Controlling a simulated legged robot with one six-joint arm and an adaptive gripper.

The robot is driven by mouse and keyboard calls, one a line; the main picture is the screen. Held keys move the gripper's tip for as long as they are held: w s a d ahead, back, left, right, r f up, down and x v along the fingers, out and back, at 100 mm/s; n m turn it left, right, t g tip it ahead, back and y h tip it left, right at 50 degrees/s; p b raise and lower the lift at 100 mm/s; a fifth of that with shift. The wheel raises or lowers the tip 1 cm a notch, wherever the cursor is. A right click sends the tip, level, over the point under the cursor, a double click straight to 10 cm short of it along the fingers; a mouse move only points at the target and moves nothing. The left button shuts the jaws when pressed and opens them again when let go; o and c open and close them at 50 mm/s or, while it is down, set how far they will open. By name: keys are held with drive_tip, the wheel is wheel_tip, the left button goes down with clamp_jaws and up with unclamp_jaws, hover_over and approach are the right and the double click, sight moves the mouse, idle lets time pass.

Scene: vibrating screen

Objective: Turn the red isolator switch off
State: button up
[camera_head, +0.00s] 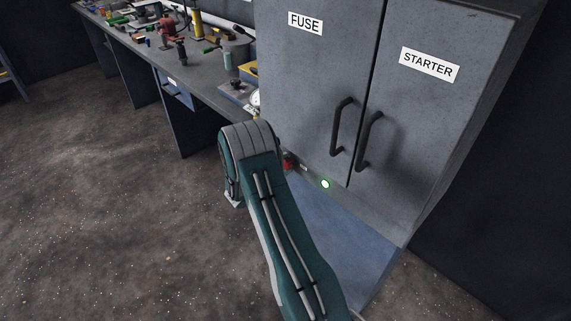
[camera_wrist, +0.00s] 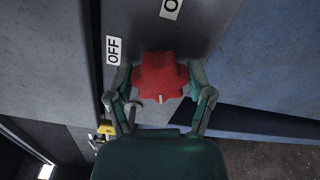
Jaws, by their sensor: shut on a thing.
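The red isolator switch (camera_wrist: 160,77) is a red knob on the grey cabinet front, in the middle of the wrist view. A small white mark shows on its lower edge. An OFF label (camera_wrist: 113,50) is at its left and a partly cut-off label starting with O (camera_wrist: 171,8) is above it. My gripper (camera_wrist: 160,88) is shut on the knob, one finger on each side. In the head view a bit of the red switch (camera_head: 288,160) shows beside my arm, which hides my gripper there.
The cabinet has FUSE (camera_head: 305,22) and STARTER (camera_head: 429,64) doors with dark handles (camera_head: 369,141). A lit green-white lamp (camera_head: 325,184) is right of the switch. A workbench (camera_head: 178,68) with tools and other items stands to the left. The floor (camera_head: 110,220) at left is clear.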

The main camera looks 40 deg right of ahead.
drive_tip(key=n, duration=0.7)
drive_tip(key=shift+f, duration=0.2)
drive_tip(key=n, duration=0.4)
drive_tip(key=shift+n, duration=1.6)
drive_tip(key=shift+r, duration=0.1)
drive_tip(key=o, duration=1.1)
drive_tip(key=shift+d, duration=0.1)
drive_tip(key=a, duration=1.2)
drive_tip(key=shift+s, duration=0.4)
